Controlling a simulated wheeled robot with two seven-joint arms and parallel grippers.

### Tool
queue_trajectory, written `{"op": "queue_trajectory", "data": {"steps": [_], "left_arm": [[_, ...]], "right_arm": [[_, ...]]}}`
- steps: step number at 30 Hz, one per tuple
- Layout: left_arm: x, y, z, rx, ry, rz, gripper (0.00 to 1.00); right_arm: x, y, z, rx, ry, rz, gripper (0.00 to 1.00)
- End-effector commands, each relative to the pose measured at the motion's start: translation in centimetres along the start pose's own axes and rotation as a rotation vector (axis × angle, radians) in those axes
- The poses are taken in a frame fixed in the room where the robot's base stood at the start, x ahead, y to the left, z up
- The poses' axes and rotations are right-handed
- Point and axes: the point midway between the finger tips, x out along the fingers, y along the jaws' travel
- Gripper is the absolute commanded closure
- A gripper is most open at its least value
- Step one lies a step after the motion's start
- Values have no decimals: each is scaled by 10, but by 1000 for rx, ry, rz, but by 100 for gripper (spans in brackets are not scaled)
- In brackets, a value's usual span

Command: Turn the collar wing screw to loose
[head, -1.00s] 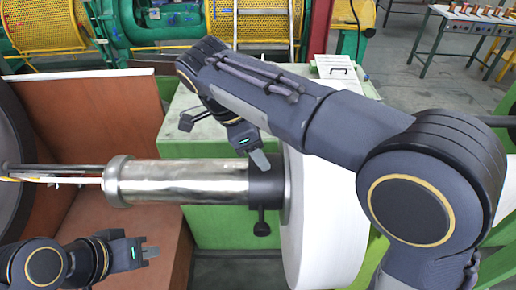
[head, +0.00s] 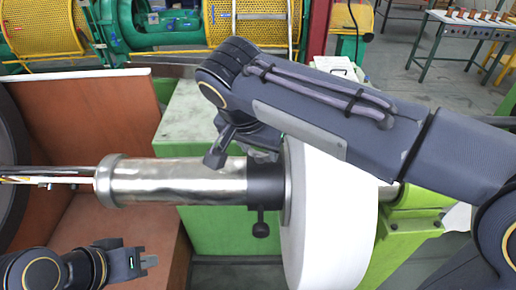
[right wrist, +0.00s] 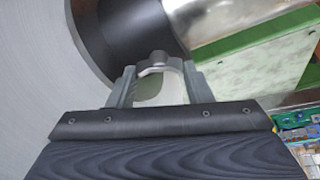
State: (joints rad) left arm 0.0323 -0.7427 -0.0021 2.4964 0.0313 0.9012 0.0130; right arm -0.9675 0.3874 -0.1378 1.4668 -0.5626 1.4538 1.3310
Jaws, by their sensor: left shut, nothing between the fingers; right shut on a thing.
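The black collar (head: 266,184) sits on the shiny metal shaft (head: 180,182) against the white reel (head: 325,225). My right gripper (right wrist: 158,85) is at the far side of the collar, its fingertips mostly hidden in the head view. In the right wrist view the fingers are shut on the small grey wing screw (right wrist: 155,66), which stands at the dark collar (right wrist: 125,38). A dark knob on a short stem (head: 261,226) hangs below the collar, clear of both grippers. My left gripper (head: 149,262) is shut and empty, low at the left, apart from the shaft.
A green cabinet (head: 190,125) stands behind the shaft and a brown panel (head: 90,110) at the left. The reel flange (right wrist: 40,90) is close beside my right gripper. Yellow mesh guards (head: 248,22) are at the back.

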Motion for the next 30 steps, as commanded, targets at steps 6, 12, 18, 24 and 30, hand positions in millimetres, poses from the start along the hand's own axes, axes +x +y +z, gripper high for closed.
{"op": "queue_trajectory", "data": {"steps": [6, 12, 18, 24, 30], "left_arm": [[4, -2, 2, 0, 0, 0, 100], [6, -3, 3, 0, 0, 0, 100], [6, -3, 3, 0, 0, 0, 100], [6, -3, 3, 0, 0, 0, 100], [6, -3, 3, 0, 0, 0, 100]], "right_arm": [[1, 2, 0, -162, 0, -70, 77], [0, 2, 0, -273, -1, -116, 77], [0, 2, -1, -340, 0, -143, 77], [0, 2, -1, -369, 0, -154, 77], [0, 2, -1, -373, 0, -155, 77]]}}
